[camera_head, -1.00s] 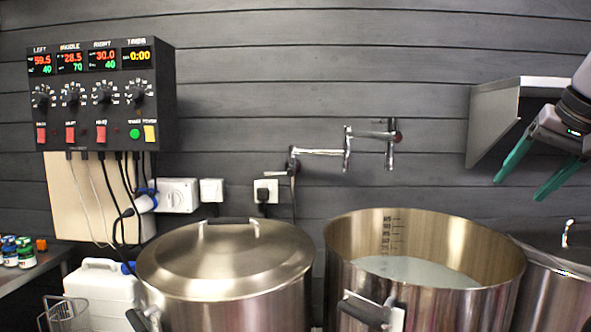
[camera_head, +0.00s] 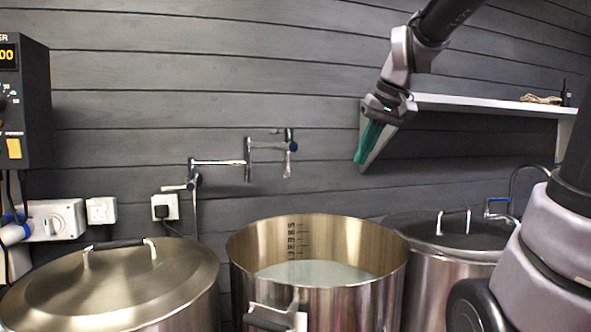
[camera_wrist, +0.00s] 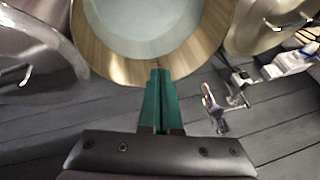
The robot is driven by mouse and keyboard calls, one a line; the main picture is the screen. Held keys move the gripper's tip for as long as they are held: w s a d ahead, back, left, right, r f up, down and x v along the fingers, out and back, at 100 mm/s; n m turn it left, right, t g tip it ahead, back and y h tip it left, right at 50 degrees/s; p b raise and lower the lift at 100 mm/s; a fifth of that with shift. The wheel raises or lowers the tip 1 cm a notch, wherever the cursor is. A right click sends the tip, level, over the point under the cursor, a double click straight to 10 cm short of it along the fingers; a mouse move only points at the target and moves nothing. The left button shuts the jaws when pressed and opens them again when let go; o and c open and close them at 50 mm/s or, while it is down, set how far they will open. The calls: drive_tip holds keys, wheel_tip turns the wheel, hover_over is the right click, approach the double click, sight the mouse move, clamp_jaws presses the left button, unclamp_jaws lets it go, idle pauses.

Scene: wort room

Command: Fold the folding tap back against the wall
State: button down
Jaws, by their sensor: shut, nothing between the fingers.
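The folding tap (camera_head: 220,162) is a chrome, jointed pipe mounted on the dark plank wall. Its first arm runs right from the wall mount to an upright joint (camera_head: 248,160).
An open pot (camera_head: 240,262) holding pale liquid stands below the tap. Lidded pots stand at left (camera_head: 120,285) and right (camera_head: 428,262). A wall shelf (camera_head: 450,103) is close behind my gripper. Wall sockets (camera_head: 102,210) and a control box (camera_head: 25,100) are left.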

drive_tip(key=w+a+r+n+g+y, duration=0.25)
drive_tip(key=w+n+y, duration=0.2)
drive_tip(key=w, duration=1.05)
drive_tip(key=a+f, duration=0.7)
drive_tip(key=a, duration=0.2)
drive_tip(key=shift+w+a+f+n+h, duration=0.15)
drive_tip(key=shift+a+f+n+h, duration=0.2)
drive_tip(key=shift+a+n, duration=0.1)
